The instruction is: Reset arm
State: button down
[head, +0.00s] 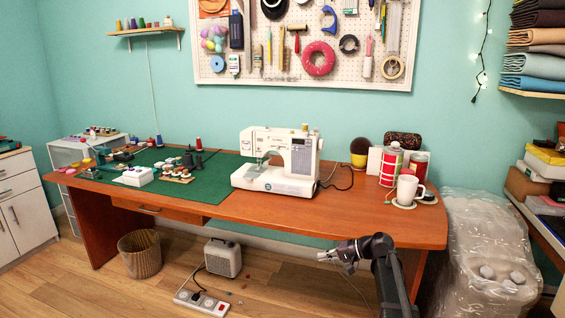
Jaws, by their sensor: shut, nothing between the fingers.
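My gripper (328,257) is at the front of the wooden table, right of the middle of the head view. It points left on my dark bent arm, in front of the table's front edge. Its fingers look closed and hold nothing. It appears clear of the things on the tabletop.
The table (350,229) carries a white sewing machine (279,160), a green mat (205,195) with spools, and a white mug (407,189) on a coaster. A wicker basket (140,254), a small heater (223,258) and a power strip (200,302) stand on the floor. A plastic-wrapped object (483,250) is at right.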

jog(key=s+d+f+n+g+h, duration=0.15)
jog(key=s+f+h, duration=0.4)
jog(key=s, duration=0.55)
jog(key=s+d+f+n+g+h, duration=0.15)
jog(key=s+f+h, duration=0.45)
jog(key=s, duration=0.6)
notch_tip(320, 180, up, 30)
jog(key=h+p, duration=0.1)
jog(key=p, duration=2.8)
jog(key=shift+d+p, duration=0.3)
jog(key=shift+d, duration=0.15)
